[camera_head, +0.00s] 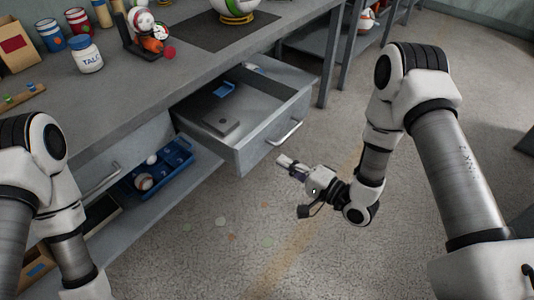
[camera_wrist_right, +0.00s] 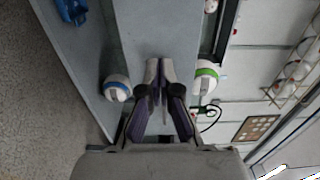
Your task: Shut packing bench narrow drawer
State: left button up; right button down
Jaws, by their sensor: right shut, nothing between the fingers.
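The packing bench (camera_head: 120,100) has one drawer (camera_head: 245,158) pulled well out, with a bar handle (camera_head: 286,133) on its front. Inside lie a dark grey flat block and a blue piece. Another drawer with a handle (camera_head: 102,179) sits to its left and looks shut. My right gripper (camera_head: 283,160) is shut and empty, just in front of the open drawer's front, below the handle and apart from it as far as I can tell. Its closed fingers also show in the right wrist view (camera_wrist_right: 158,68). My left arm is at the lower left, its gripper out of the picture.
A jar labelled TALC (camera_head: 87,54), cans and balls stand on the bench top. A blue tray (camera_head: 160,170) with balls is on the shelf below. Another bench stands at the back right. The floor (camera_head: 220,255) in front is open.

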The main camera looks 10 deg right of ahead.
aim_at(259, 148)
pick_arm(q)
jog(key=shift+f, duration=0.2)
pick_arm(e)
jog(key=x, duration=0.6)
jog(key=shift+w, duration=0.1)
jog(key=shift+w, duration=0.1)
